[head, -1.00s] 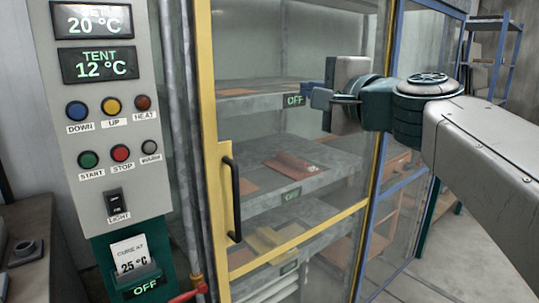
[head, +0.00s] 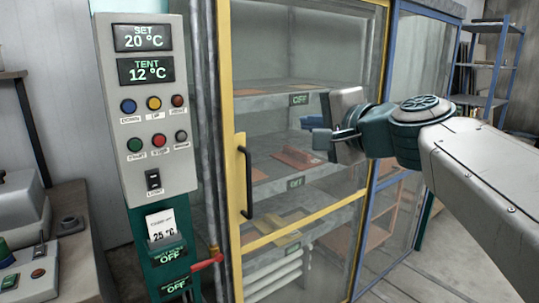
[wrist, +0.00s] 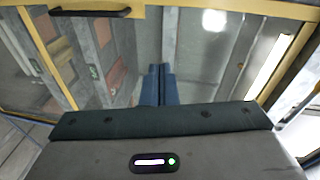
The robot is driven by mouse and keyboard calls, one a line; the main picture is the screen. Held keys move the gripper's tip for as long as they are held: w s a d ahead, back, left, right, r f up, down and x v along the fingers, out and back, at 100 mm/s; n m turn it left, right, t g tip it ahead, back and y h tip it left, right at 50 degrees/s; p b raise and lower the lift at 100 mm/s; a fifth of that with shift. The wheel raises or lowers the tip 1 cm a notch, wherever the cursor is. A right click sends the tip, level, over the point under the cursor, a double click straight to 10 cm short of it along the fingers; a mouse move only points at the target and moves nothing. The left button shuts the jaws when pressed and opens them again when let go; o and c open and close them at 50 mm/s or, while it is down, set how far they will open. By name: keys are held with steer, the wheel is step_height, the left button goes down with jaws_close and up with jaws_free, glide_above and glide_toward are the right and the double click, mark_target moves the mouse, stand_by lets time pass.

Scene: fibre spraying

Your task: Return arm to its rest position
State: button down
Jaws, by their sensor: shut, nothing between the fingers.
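My gripper (head: 316,128) is at the end of my arm, in front of the glass of the yellow-framed cabinet door (head: 243,203). Its blue fingers are together with nothing between them. In the wrist view the shut fingers (wrist: 160,84) point at the glass, with the black door handle (wrist: 90,13) at the top left. My arm comes in from the right edge of the head view. I cannot tell how far the fingertips are from the glass.
A grey control panel (head: 148,187) reads SET 20 °C and TENT 12 °C. Shelves with reddish panels (head: 296,159) stand behind the glass. A blue-framed cabinet (head: 419,60) and a blue rack (head: 490,57) are at right. A bench (head: 75,255) is at left. Floor shows at lower right.

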steer(key=s+d+f+n+g+h+p, duration=0.3)
steer(key=s+f+n+g+h+p, duration=0.1)
steer(key=s+f+p, duration=0.3)
steer(key=s+d+f+n+g+h+p, duration=0.3)
steer(key=s+f+n+g+p, duration=0.3)
steer(key=s+f, duration=0.5)
step_height(320, 180, down, 2)
steer(key=shift+d+f+n+g+h+p, duration=0.15)
steer(key=shift+d+n+g+h+p, duration=0.25)
steer(key=shift+d+g, duration=0.35)
steer(key=shift+a, duration=0.1)
